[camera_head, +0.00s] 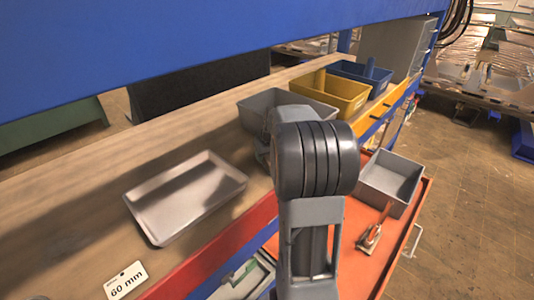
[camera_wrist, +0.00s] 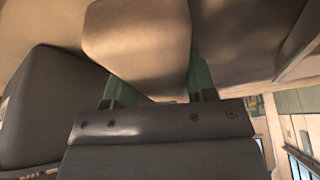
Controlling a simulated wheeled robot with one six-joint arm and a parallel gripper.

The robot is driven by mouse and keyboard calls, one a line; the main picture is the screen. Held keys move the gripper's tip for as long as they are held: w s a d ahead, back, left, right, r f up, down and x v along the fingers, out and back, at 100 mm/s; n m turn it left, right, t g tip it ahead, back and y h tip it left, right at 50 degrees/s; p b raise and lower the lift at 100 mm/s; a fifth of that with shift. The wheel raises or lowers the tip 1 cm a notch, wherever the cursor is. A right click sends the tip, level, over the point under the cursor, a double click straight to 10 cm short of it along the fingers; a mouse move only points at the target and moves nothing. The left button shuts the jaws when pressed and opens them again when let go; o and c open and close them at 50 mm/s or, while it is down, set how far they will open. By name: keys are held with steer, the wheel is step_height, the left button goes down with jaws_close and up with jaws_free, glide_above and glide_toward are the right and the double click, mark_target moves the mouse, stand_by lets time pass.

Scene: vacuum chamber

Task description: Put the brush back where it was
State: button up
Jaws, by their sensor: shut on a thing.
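My gripper (camera_wrist: 158,95) shows in the wrist view with its two green fingers on either side of a smooth beige-brown block. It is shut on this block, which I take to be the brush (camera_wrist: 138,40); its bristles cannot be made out. The far end of the brush runs out of the top of the picture. In the head view my own arm stands in the middle and hides the gripper and what it holds.
A shallow metal tray (camera_head: 187,196) and a "60 mm" label (camera_head: 126,282) lie on the wooden bench (camera_head: 70,215). Grey (camera_head: 262,108), yellow (camera_head: 345,93) and blue (camera_head: 376,76) bins stand behind. An orange drawer (camera_head: 352,272) holds a grey box (camera_head: 391,181) and a metal-and-reddish tool (camera_head: 372,236).

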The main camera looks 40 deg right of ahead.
steer(key=shift+f, duration=0.1)
steer(key=o, duration=0.4)
steer(key=shift+f, duration=0.1)
steer(key=o, duration=0.5)
steer(key=shift+r, duration=0.3)
steer(key=b+v, duration=0.1)
steer(key=v, duration=1.1)
steer(key=shift+f+b, duration=0.1)
steer(key=shift+b, duration=0.25)
steer(key=shift+s, duration=0.15)
